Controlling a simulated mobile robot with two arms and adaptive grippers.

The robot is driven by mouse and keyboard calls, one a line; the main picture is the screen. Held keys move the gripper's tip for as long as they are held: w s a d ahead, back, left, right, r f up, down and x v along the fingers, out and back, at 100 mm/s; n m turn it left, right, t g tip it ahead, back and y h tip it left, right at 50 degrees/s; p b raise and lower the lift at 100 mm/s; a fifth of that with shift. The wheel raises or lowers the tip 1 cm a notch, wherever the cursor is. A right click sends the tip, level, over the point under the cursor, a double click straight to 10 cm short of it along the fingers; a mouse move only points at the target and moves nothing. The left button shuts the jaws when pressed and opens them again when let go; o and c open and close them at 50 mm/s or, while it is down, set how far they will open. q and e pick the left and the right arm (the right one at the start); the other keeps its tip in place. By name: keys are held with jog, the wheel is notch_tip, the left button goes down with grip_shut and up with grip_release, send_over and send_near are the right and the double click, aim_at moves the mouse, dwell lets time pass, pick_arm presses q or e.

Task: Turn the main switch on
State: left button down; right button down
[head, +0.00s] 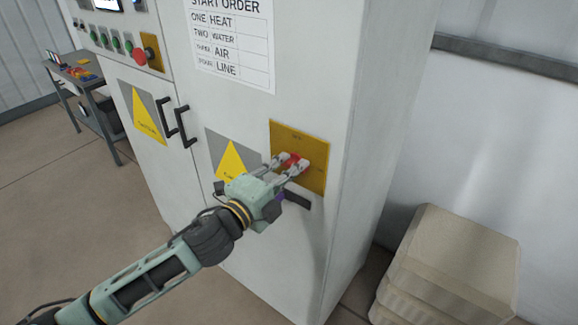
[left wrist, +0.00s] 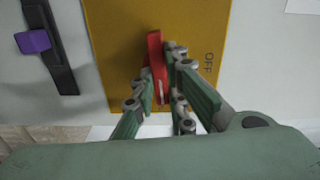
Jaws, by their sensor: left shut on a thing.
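The main switch is a red handle (left wrist: 155,62) on a yellow plate (head: 312,150) at the right side of the cabinet front. My left gripper (head: 290,162) reaches the plate and is shut on the red handle, one finger on each side. In the left wrist view, the gripper (left wrist: 158,88) has the handle between its fingers, and the plate (left wrist: 115,50) carries the word OFF to the right of the handle. The fingers hide part of the handle. My right gripper is in neither view.
The grey cabinet (head: 335,60) has black door handles (head: 183,127), a START ORDER sheet (head: 232,45) and a red emergency button (head: 140,56) with several green ones. A dark latch with a purple part (left wrist: 33,41) is near the plate. Beige stacked blocks (head: 455,260) stand at right.

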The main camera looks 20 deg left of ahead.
pick_arm(q)
jog(key=shift+f+m, duration=0.15)
jog(key=shift+m, duration=0.45)
jog(key=c, duration=1.8)
grip_release()
jog(key=shift+o, duration=0.2)
jog(key=v, duration=1.2)
